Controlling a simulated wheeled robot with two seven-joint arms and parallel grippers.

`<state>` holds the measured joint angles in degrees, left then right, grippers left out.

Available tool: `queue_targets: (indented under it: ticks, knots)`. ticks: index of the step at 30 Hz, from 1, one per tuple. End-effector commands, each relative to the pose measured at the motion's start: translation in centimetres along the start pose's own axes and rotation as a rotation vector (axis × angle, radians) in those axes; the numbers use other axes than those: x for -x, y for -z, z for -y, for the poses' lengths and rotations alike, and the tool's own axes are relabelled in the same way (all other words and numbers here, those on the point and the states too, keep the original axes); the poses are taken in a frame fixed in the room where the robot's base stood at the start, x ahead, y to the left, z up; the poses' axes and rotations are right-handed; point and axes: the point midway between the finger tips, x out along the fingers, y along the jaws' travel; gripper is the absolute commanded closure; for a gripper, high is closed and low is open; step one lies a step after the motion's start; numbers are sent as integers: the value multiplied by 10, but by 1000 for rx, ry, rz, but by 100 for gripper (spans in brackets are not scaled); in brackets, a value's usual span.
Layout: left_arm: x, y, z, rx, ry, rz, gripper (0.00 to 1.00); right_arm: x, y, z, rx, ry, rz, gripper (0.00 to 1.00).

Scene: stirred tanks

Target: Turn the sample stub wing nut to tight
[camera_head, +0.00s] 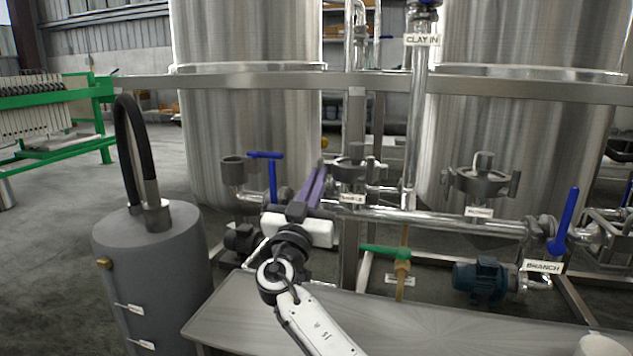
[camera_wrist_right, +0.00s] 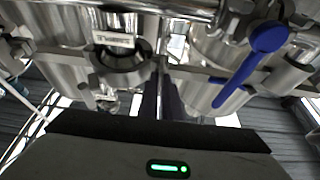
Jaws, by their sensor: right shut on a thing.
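My right gripper (camera_head: 322,172) reaches in from the bottom, its long purple-grey fingers pointing away to the left side of a steel pipe clamp (camera_head: 356,174). Below this clamp is a small white label (camera_head: 352,198), too small to read surely. The gripper is shut on a small part at the clamp's side, which I take as the sample stub wing nut; the fingers hide it. In the right wrist view, the dark fingers (camera_wrist_right: 164,92) run up the middle beside a round clamp (camera_wrist_right: 122,72). How tight the nut is cannot be seen. My left gripper is not in view.
A second clamp (camera_head: 482,182) sits farther right on the pipework. Blue handles (camera_head: 566,222) and (camera_head: 268,172) flank the area, with a green handle (camera_head: 385,251) below. A grey cylinder (camera_head: 150,270) with a black hose stands at left. A steel table (camera_head: 230,318) lies below.

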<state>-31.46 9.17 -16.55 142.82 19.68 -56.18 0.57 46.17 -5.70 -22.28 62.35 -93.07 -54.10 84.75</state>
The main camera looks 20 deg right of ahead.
Motion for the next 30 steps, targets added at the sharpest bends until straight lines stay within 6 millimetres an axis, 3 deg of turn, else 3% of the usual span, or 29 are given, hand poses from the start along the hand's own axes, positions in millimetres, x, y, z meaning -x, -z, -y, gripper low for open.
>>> queue_targets:
  ticks: [2,6,22,30]
  knots:
    - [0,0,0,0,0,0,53,-2,1,-1,-1,-2,0,100]
    - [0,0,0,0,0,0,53,-2,0,-1,-1,-1,0,76]
    - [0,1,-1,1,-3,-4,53,-1,-1,-2,16,3,1,76]
    - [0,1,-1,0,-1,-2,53,-1,0,-5,190,76,1,76]
